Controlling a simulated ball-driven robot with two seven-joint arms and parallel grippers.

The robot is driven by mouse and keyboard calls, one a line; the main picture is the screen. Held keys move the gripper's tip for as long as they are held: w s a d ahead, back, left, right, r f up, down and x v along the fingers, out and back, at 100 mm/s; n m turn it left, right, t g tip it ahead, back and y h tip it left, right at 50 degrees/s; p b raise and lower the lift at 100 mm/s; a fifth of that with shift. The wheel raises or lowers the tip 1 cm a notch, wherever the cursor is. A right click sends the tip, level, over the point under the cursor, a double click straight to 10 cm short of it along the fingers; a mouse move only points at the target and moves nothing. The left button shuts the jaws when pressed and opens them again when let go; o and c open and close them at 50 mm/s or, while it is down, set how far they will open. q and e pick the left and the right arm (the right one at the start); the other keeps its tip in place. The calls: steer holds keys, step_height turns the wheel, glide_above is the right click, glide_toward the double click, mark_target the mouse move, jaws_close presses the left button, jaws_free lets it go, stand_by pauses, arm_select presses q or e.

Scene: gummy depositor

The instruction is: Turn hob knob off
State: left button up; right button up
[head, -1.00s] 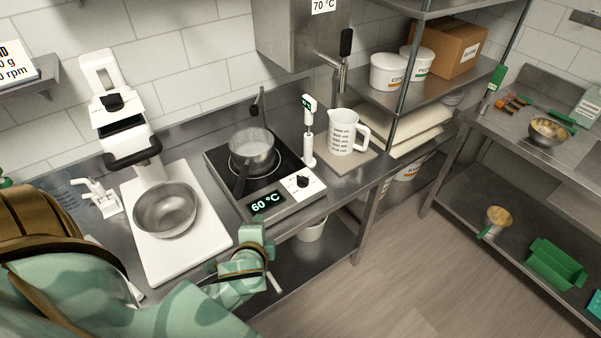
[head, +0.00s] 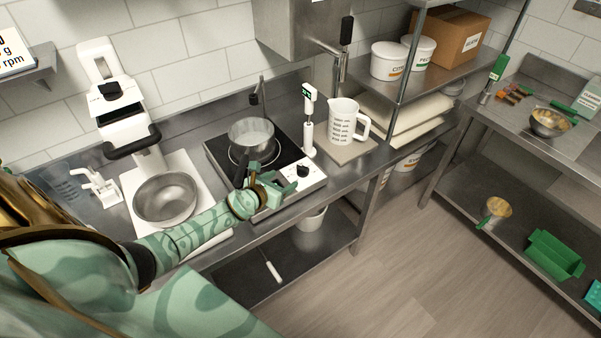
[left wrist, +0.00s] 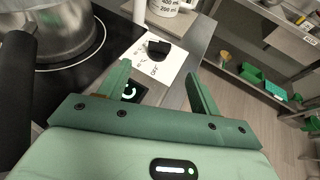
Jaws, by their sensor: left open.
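The hob (head: 216,153) stands on the steel counter with a pot (head: 251,131) on its black cooking surface. The black hob knob (head: 302,171) sits on the hob's white front panel. In the left wrist view the knob (left wrist: 157,48) shows just beyond the fingertips, with small marks beside it on the panel. My left gripper (head: 288,183) is open and empty, over the front of the hob just left of the knob. Its two green fingers (left wrist: 158,72) lie either side of the knob's line, apart from it. My arm hides most of the hob's display. My right gripper is not in view.
A steel bowl (head: 166,198) on a white mixer base stands left of the hob. A white upright probe (head: 308,120) and a measuring jug (head: 346,123) stand close behind and right of the knob. The pot's handle points forward near my gripper.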

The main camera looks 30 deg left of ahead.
mark_target(302, 168)
arm_select(q)
steer(key=b+x, duration=0.3)
steer(key=x, duration=0.2)
steer(key=b+x, duration=0.4)
steer(key=x, duration=0.2)
steer(key=shift+f, duration=0.3)
steer(key=shift+w+b, duration=0.4)
steer(key=shift+w, duration=0.05)
steer(key=c, duration=1)
